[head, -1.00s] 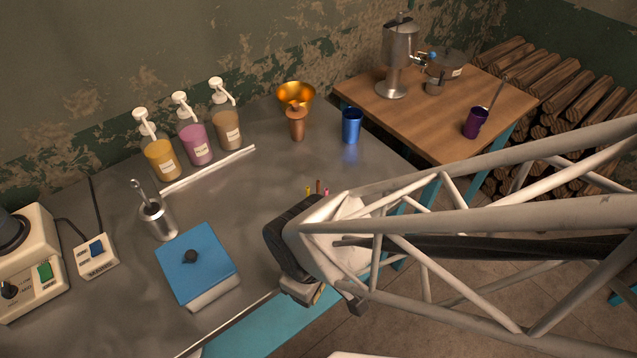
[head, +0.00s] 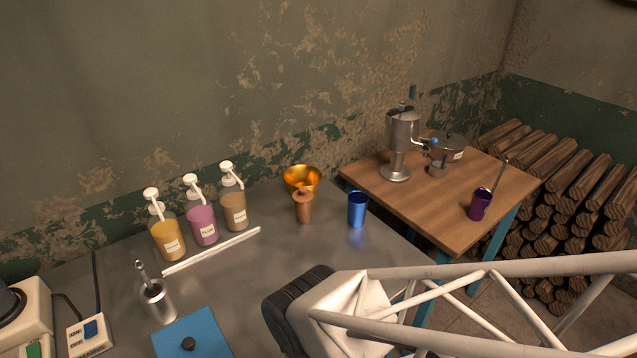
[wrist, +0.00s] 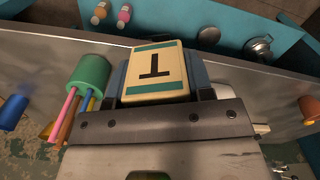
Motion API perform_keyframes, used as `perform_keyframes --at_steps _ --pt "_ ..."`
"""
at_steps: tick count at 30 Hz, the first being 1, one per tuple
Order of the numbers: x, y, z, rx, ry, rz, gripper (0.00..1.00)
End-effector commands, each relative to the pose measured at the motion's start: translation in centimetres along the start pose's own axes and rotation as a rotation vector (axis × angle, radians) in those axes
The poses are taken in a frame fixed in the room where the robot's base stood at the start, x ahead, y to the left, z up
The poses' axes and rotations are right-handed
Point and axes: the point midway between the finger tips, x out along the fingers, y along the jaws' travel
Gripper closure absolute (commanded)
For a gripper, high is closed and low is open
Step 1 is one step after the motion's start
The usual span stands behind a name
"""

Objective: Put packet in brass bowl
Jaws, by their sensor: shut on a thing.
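The packet (wrist: 155,70) is cream with teal bands and a dark letter like a T. My gripper (wrist: 158,82) is shut on it in the wrist view. In the head view only my arm shows at the lower right; fingertips and packet are out of sight. The brass bowl (head: 302,177) stands at the back of the grey counter, open side up. My gripper is nearer the counter's front edge, apart from the bowl.
A blue cup (head: 357,209) stands right of the bowl. Several pump bottles (head: 202,226) and a white rail (head: 212,250) are left. A green holder (wrist: 89,75) with coloured sticks is beside my gripper. The middle counter is clear.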

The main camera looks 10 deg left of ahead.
Motion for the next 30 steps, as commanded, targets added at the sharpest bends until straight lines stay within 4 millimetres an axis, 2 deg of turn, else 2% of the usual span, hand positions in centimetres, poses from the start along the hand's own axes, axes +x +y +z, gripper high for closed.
perform_keyframes --at_steps 1,13,26,30 --pt "-1.0 0.0 -0.1 0.0 0.005 0.002 0.82" --pt "-6.5 0.0 0.0 0.0 0.003 0.001 0.82" --pt "-7.7 2.1 -3.1 0.025 0.0 0.0 0.82" --pt "-8.3 3.3 -4.8 0.037 -0.001 0.0 0.82"
